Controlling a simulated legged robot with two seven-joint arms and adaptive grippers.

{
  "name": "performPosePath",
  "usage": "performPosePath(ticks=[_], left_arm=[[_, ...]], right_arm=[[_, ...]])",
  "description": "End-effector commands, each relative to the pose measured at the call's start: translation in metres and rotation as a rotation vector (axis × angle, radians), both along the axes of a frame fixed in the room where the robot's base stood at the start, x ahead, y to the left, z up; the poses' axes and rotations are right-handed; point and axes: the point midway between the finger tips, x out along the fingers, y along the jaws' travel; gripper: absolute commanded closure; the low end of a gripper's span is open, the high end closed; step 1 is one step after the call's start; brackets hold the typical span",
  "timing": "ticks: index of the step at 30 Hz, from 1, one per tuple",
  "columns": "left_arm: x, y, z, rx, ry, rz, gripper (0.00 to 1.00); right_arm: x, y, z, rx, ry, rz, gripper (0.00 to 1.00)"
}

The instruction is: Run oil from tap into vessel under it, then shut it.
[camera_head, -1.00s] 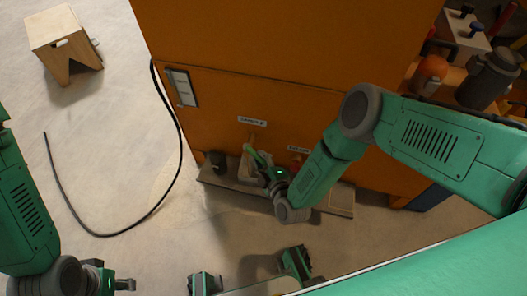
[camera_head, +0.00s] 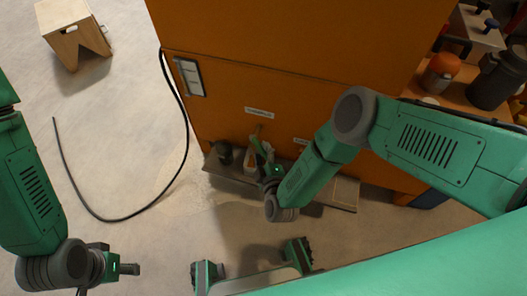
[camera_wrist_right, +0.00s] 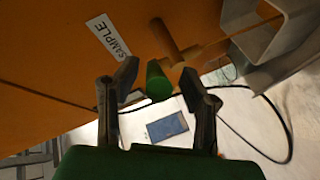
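The tap with the green handle (camera_wrist_right: 158,82) and brown pipe (camera_wrist_right: 178,52) comes out of the orange cabinet beside the SAMPLE label (camera_wrist_right: 108,34). My right gripper (camera_wrist_right: 160,92) is open, with its fingers on either side of the green handle; contact cannot be told. In the head view, my right gripper (camera_head: 262,158) is at the cabinet's lower front, partly hiding the tap. A clear vessel (camera_wrist_right: 222,74) seems to stand beyond the fingers in the wrist view; its contents cannot be told. My left gripper (camera_head: 127,268) is away from the cabinet, its fingers too unclear to read.
A low ledge (camera_head: 343,193) runs along the cabinet (camera_head: 300,40), with a dark cup (camera_head: 223,153) at its left. A black hose (camera_head: 125,217) lies on the floor. A wooden stool (camera_head: 72,35) stands far left.

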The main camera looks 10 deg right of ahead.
Motion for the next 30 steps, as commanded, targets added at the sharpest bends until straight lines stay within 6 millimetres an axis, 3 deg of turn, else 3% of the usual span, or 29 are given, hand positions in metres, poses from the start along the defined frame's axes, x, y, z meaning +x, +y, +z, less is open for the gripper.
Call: performPosePath(ticks=[11,24,30], left_arm=[[-0.001,0.000,0.001,0.000,-0.002,0.000,0.60],[-0.001,0.000,0.001,0.000,-0.002,0.000,0.60],[-0.001,0.000,0.001,0.000,-0.003,0.000,0.60]], right_arm=[[-0.008,-0.002,0.002,-0.001,-0.002,-0.002,0.63],[-0.092,-0.002,0.020,-0.003,0.000,0.000,0.63],[-0.113,-0.002,0.024,-0.002,-0.001,-0.001,0.63]])
